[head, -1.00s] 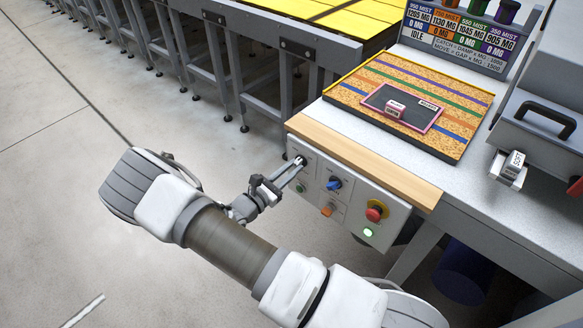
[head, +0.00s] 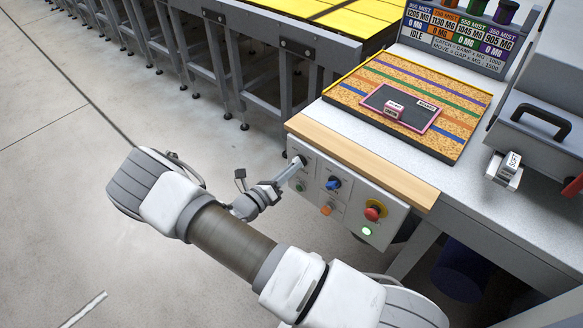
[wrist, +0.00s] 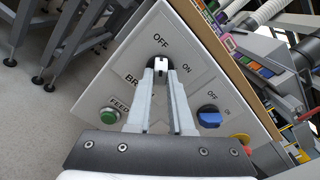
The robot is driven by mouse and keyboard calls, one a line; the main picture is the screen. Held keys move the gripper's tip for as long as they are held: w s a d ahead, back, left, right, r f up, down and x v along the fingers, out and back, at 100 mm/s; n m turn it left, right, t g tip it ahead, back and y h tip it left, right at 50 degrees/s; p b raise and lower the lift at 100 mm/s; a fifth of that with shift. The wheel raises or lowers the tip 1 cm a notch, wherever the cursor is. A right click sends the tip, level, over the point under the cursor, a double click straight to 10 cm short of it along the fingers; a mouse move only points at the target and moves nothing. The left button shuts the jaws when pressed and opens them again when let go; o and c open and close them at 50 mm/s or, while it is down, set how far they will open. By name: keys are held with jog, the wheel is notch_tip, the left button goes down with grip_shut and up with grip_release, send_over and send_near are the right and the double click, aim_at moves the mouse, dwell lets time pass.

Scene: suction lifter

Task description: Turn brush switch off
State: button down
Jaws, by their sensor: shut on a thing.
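The brush switch (wrist: 151,66) is a dark rotary knob on the grey control panel (wrist: 195,72), with OFF printed above it and ON to its right in the wrist view. The letters "BR" of its label show beside my fingers. My gripper (wrist: 161,70) is shut on the knob, its two pale fingers reaching straight in to the panel. The fingertips cover much of the knob, so its exact pointing is hard to tell. In the head view, my gripper (head: 297,163) meets the panel's upper left corner, and the knob is mostly hidden.
On the same panel are a blue switch (head: 333,183), a green button (wrist: 110,116) marked FEED, an orange switch (head: 327,208), a red stop button (head: 375,211) and a lit green lamp (head: 367,231). A wooden edge (head: 360,165) runs above. Open floor lies left.

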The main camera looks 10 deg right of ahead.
jog(key=shift+n, duration=0.6)
jog(key=c, duration=0.8)
grip_release()
jog(key=b+v, duration=0.1)
jog(key=v, duration=1.6)
jog(key=shift+s+a, duration=0.15)
